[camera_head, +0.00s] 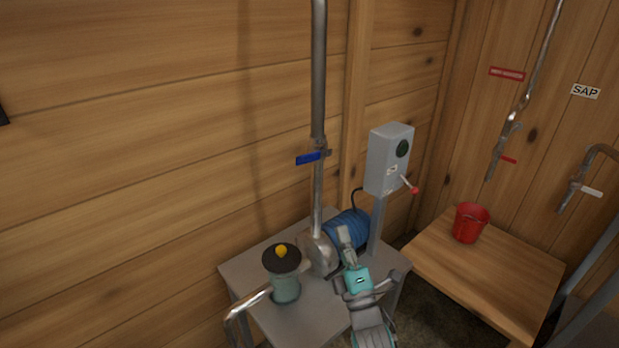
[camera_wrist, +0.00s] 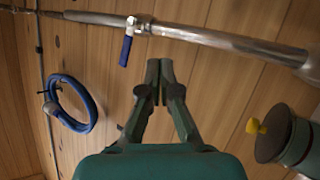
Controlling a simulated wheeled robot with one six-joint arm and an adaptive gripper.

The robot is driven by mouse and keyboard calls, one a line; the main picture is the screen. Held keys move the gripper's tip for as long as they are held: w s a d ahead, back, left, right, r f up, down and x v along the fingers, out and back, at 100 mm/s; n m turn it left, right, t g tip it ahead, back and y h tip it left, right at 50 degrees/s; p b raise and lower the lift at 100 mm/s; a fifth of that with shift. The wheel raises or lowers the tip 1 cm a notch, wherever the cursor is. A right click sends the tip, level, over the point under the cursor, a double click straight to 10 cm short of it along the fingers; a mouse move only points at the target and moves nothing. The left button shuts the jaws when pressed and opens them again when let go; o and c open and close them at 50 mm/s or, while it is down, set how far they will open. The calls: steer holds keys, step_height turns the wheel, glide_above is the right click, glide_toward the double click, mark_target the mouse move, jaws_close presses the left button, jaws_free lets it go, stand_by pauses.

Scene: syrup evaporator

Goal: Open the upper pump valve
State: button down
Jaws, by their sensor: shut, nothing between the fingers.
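The upper pump valve is on the upright metal pipe (camera_head: 319,80) above the pump. Its blue lever handle (camera_head: 308,158) sticks out to the left, crosswise to the pipe. In the wrist view the blue handle (camera_wrist: 126,50) hangs from the pipe, left of and slightly above my fingertips. My gripper (camera_head: 344,235) is low, in front of the pump and below the valve, apart from the handle. In the wrist view my gripper (camera_wrist: 160,68) has its fingertips together, with nothing between them.
A grey table (camera_head: 255,265) bears the pump, a blue motor (camera_head: 348,230) and a strainer with a yellow knob (camera_head: 281,251). A grey switch box (camera_head: 385,160) with a red-tipped lever stands right of the pipe. A red bucket (camera_head: 470,223) sits on a wooden table.

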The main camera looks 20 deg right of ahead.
steer(key=n+y, duration=0.1)
steer(key=n, duration=0.3)
steer(key=n+t+y, duration=0.3)
steer(key=n+y, duration=0.4)
steer(key=n, duration=0.8)
glide_toward(315, 157)
steer(key=w+a, duration=0.4)
steer(key=w, duration=0.1)
steer(key=shift+d+r, duration=0.2)
steer(key=shift+r, duration=0.7)
steer(key=shift+d+r, duration=0.2)
steer(key=shift+r, duration=0.65)
steer(key=shift+s+h, duration=0.1)
steer(key=shift+h, duration=0.2)
steer(key=shift+a+r+m+h, duration=0.1)
steer(key=shift+r+m+h, duration=0.15)
steer(key=shift+m+h, duration=0.45)
